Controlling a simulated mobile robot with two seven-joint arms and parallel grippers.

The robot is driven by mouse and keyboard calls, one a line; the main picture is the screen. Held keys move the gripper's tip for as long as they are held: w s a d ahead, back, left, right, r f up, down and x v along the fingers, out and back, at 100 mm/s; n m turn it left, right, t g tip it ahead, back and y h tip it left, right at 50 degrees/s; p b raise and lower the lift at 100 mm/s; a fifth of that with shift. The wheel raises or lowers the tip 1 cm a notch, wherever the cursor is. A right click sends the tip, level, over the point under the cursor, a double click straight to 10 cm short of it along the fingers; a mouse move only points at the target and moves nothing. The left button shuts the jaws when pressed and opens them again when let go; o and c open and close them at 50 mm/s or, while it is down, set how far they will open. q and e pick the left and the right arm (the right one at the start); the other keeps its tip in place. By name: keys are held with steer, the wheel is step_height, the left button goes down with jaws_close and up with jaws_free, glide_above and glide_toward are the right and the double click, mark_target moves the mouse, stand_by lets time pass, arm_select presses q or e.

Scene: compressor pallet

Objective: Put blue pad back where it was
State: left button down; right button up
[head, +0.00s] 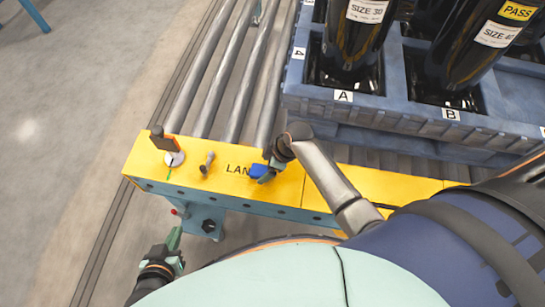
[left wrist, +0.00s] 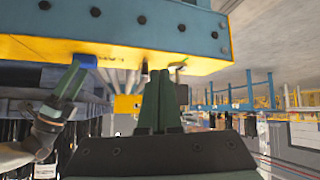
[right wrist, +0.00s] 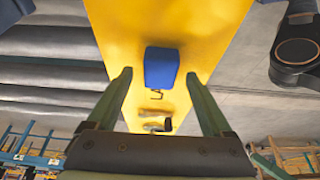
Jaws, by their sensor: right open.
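The blue pad (head: 258,170) lies on the yellow ledge (head: 225,187) at the end of the roller conveyor, covering part of the printed lettering. My right gripper (head: 268,172) is right at the pad, over the ledge. In the right wrist view the pad (right wrist: 162,67) shows between and just beyond the spread fingertips (right wrist: 158,76), with a gap on each side. The left wrist view also shows the pad (left wrist: 86,61) beside my right gripper's fingers. My left gripper (head: 174,238) is low in front of the ledge, its fingers together and empty (left wrist: 160,75).
A dark block on a post (head: 165,141), a white disc (head: 174,159) and a small knob (head: 207,160) stand on the ledge left of the pad. A blue crate (head: 390,112) with black cylinders is at the upper right.

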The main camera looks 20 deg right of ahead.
steer(key=p+v, duration=0.3)
steer(key=v, duration=0.7)
arm_select(q)
steer(key=shift+s+a+r+y, duration=0.15)
steer(key=shift+s+a+r, duration=0.2)
steer(key=shift+a, duration=0.15)
steer(key=shift+s+a+r+y, duration=0.15)
steer(key=shift+s+a+r, duration=0.05)
steer(key=shift+a+r, duration=0.2)
arm_select(e)
steer(key=s+f+m+t+h, duration=0.1)
steer(key=s+m+t, duration=0.5)
steer(key=s+m, duration=0.3)
steer(key=shift+s+a+t, duration=0.4)
steer(key=shift+s+a, duration=0.1)
steer(key=shift+s, duration=0.05)
steer(key=shift+f, duration=0.15)
arm_select(q)
step_height(320, 180, up, 6)
steer(key=p, duration=0.6)
steer(key=shift+a, duration=0.2)
arm_select(e)
steer(key=r, duration=0.5)
steer(key=shift+s+d+r, duration=0.2)
steer(key=shift+d+r, duration=0.1)
steer(key=shift+d, duration=0.05)
